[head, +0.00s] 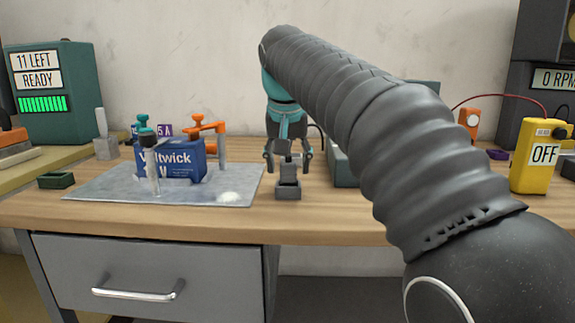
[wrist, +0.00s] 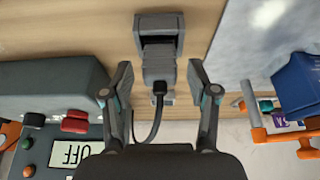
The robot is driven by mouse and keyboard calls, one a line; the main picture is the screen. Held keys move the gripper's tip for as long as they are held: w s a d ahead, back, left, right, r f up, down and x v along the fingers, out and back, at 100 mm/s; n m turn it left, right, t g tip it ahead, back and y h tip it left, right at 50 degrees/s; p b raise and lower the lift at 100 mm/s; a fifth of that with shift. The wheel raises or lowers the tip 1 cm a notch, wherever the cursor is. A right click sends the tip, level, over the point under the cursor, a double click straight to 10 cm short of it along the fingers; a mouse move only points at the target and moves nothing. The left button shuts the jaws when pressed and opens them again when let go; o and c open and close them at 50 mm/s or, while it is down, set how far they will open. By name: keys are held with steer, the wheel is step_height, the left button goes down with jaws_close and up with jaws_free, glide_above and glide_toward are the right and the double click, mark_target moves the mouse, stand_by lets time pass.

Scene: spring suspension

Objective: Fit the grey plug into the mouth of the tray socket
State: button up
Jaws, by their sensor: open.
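The tray socket (head: 288,194) is a dark grey block near the table's front, with a dark recess on top. In the wrist view the tray socket (wrist: 158,20) is at top centre. The grey plug (wrist: 158,69) sits against its near side, with a black cord trailing from its back end. In the head view the plug (head: 289,172) is just behind the socket. How far it reaches into the mouth I cannot tell. My gripper (wrist: 161,70) is open, one finger on each side of the plug, with gaps visible. It also shows in the head view (head: 288,160).
A metal plate (head: 110,185) with a blue Voltwick box (head: 180,161) and orange clamp (head: 208,128) lies left. A grey-green unit (wrist: 50,90) with an OFF display stands beside my gripper. A yellow OFF meter (head: 537,158) is far right. The table's front edge is close to the socket.

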steer(key=p+v, duration=0.2)
steer(key=v, duration=0.9)
steer(key=shift+s, duration=0.1)
steer(key=s+d+f, duration=1)
steer(key=d+f, duration=0.1)
steer(key=f, duration=0.1)
steer(key=s+d+f, duration=0.2)
steer(key=s+f, duration=0.4)
steer(key=f, duration=0.3)
steer(key=s+d+f+t, duration=0.1)
steer(key=s+d+f, duration=0.2)
steer(key=s+f, duration=0.4)
step_height(320, 180, down, 4)
steer(key=shift+s+d+r, duration=0.15)
steer(key=shift+s+d, duration=0.1)
steer(key=shift+d, duration=0.1)
